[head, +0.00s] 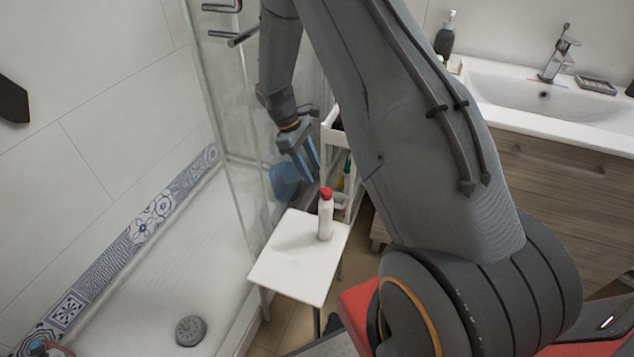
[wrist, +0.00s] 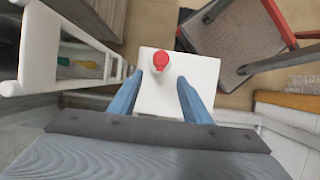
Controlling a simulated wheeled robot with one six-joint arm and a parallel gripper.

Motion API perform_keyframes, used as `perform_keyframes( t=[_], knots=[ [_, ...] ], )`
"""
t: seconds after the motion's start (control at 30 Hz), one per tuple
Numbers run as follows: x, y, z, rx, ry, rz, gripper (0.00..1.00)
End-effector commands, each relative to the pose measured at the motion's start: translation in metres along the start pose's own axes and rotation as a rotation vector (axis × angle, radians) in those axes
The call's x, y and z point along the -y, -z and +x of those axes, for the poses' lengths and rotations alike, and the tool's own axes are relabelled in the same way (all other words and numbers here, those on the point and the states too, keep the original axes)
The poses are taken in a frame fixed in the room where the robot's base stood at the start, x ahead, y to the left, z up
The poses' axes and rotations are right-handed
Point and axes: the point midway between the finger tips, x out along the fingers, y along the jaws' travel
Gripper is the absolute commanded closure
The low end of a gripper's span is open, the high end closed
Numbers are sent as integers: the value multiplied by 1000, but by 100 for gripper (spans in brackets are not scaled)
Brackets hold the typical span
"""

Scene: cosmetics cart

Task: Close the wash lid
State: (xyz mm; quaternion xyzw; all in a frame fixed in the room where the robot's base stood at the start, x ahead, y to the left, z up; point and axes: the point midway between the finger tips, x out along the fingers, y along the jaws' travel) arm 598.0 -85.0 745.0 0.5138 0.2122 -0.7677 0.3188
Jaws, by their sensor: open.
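A white wash bottle (head: 325,220) with a red lid (head: 326,193) stands upright on a small white table (head: 285,270). In the wrist view the red lid (wrist: 161,60) is seen from above, just beyond the fingertips and roughly midway between them. The bottle's white body is mostly hidden under it there. Whether the lid is raised or closed is too small to tell. My gripper (head: 306,165) has blue fingers and hangs above and behind the bottle in the head view, apart from it. In the wrist view my gripper (wrist: 163,82) is open and empty.
A white cart (head: 330,130) with shelves stands behind the table; its frame (wrist: 38,45) also shows at left in the wrist view. A glass shower panel (head: 245,130) is to the left. The washbasin (head: 540,95) is to the right. The tabletop around the bottle is clear.

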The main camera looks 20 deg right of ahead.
Motion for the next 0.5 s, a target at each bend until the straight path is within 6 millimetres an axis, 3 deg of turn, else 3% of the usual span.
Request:
perform_keyframes(
  t=[0.3, 0.5],
  knots=[
    [1, -1, 47, 2, 1, 0, 56],
    [1, -1, 62, 1, 1, 0, 56]
  ],
)
